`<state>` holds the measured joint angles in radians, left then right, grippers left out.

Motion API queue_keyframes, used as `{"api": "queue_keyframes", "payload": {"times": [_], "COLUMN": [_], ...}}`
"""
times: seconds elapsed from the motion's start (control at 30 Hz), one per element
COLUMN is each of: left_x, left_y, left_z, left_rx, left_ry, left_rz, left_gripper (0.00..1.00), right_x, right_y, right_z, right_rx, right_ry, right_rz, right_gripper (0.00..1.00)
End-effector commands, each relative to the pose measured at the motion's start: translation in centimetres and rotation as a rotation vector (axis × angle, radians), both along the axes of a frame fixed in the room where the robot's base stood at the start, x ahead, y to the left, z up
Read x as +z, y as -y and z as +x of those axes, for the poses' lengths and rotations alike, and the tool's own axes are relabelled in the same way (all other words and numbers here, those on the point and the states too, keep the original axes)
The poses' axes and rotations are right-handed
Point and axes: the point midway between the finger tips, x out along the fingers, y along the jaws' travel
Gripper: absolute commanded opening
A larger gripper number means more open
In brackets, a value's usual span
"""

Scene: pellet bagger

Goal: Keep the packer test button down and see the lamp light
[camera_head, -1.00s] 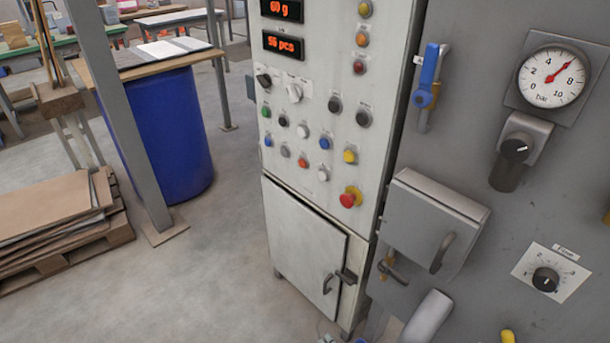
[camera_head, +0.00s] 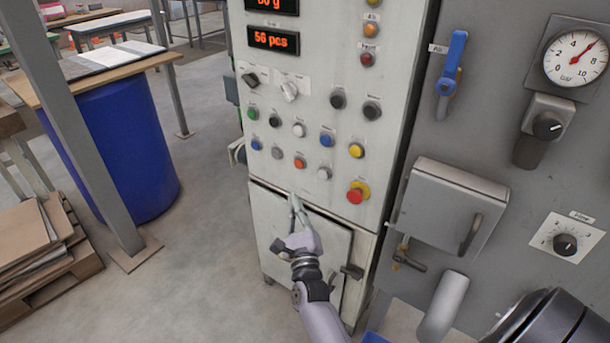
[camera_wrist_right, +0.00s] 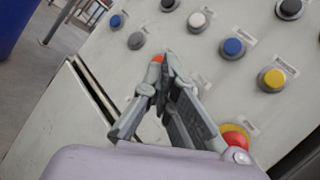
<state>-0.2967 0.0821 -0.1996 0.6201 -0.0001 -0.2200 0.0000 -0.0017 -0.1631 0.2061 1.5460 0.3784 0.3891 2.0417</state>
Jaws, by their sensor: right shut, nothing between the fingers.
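The control panel (camera_head: 235,60) of a pale cabinet carries several coloured buttons. Their labels are too small to read, so I cannot tell which is the packer test button. An orange button (camera_head: 300,162) and a grey one (camera_head: 277,153) sit low on the panel. An amber lamp or button (camera_head: 371,28) and a red one (camera_head: 367,58) are at upper right; neither clearly glows. My right gripper (camera_head: 293,197) is shut and empty just below the orange button. In the right wrist view its fingertips (camera_wrist_right: 162,60) partly cover that button; contact cannot be told. My left gripper is not in view.
A red emergency stop (camera_head: 356,193) on yellow is right of the gripper. A cabinet door (camera_head: 330,240) lies below the panel. A grey handled box (camera_head: 450,210) and pressure gauge (camera_head: 575,58) are at right. A blue barrel (camera_head: 120,150) stands left; the floor between is clear.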

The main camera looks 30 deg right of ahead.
Motion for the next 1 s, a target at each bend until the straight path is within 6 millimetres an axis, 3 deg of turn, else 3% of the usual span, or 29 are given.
{"api": "queue_keyframes", "payload": {"times": [0.13,0.57,1.0], "left_x": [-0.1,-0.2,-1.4], "left_y": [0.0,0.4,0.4], "left_z": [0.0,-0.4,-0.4], "left_rx": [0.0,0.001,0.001], "left_ry": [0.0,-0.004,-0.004], "left_rz": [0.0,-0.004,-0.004], "left_gripper": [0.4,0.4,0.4], "right_x": [1.2,1.2,1.0], "right_y": [0.6,1.0,6.2], "right_z": [-0.2,0.0,2.2], "right_rx": [-0.006,-0.006,-0.006], "right_ry": [0.047,0.049,0.047], "right_rz": [0.043,0.041,0.04], "right_gripper": [0.0,0.0,0.0]}}
